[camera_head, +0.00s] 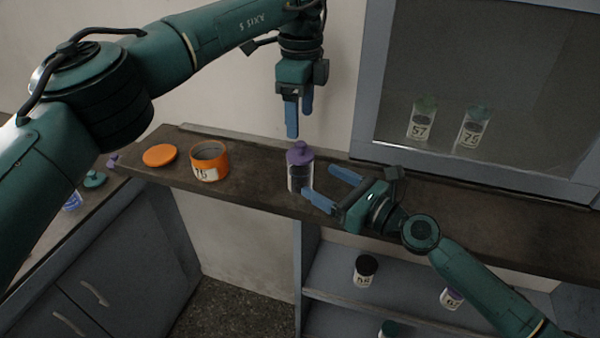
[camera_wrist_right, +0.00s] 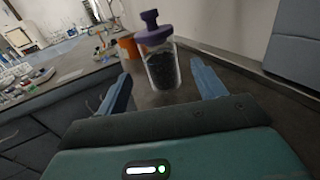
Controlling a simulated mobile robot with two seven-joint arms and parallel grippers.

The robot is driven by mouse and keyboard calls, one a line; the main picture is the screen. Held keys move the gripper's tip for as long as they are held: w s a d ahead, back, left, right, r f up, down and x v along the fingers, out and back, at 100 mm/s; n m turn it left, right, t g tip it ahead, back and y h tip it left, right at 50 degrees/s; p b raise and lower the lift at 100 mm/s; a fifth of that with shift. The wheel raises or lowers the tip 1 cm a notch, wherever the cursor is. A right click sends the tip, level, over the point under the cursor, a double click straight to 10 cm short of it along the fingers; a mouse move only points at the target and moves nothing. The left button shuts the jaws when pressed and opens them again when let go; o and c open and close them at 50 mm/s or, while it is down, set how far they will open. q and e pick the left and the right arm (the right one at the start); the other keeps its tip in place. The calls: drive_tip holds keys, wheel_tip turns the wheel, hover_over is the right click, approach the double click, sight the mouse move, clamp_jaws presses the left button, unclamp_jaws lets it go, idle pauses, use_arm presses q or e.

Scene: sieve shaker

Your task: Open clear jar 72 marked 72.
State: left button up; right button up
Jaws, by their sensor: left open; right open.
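A clear jar (camera_head: 299,177) with dark contents and a purple knobbed lid (camera_head: 300,152) stands upright on the dark counter, lid on; its number cannot be read. In the right wrist view the jar (camera_wrist_right: 162,70) stands ahead between the finger directions, its purple lid (camera_wrist_right: 153,30) on top. My right gripper (camera_head: 320,186) is open, its blue fingers pointing at the jar's side from the right; I cannot tell if one touches it. My left gripper (camera_head: 299,120) is open, pointing down above the purple lid, apart from it.
An open orange jar (camera_head: 207,168) marked 75 and an orange lid (camera_head: 160,155) sit at the counter's left. Jars 57 (camera_head: 421,122) and 75 (camera_head: 472,132) stand behind cabinet glass. More jars, one with a black lid (camera_head: 365,270), sit on the lower shelf. The counter edge (camera_head: 240,205) is close.

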sight(301, 144)
drive_tip(key=x, duration=0.7)
drive_tip(key=shift+w+a, duration=0.1)
drive_tip(key=shift+c, duration=0.2)
use_arm(q)
drive_tip(key=shift+o, duration=0.3)
use_arm(e)
drive_tip(key=c, duration=1.4)
use_arm(q)
drive_tip(key=shift+o, duration=0.7)
use_arm(e)
drive_tip(key=shift+c, duration=0.2)
use_arm(q)
drive_tip(key=shift+s+d+r+m, duration=0.15)
drive_tip(key=shift+s+m, duration=0.05)
drive_tip(key=shift+m, duration=0.3)
drive_tip(key=s+d+r+m+t+y, duration=0.2)
drive_tip(key=s+r+m+t, duration=0.15)
drive_tip(key=m, duration=0.45)
drive_tip(key=shift+t, duration=0.25)
drive_tip(key=x, duration=1.2)
drive_tip(key=shift+a+f, duration=0.1)
drive_tip(key=shift+a, duration=0.05)
drive_tip(key=shift+c, duration=0.5)
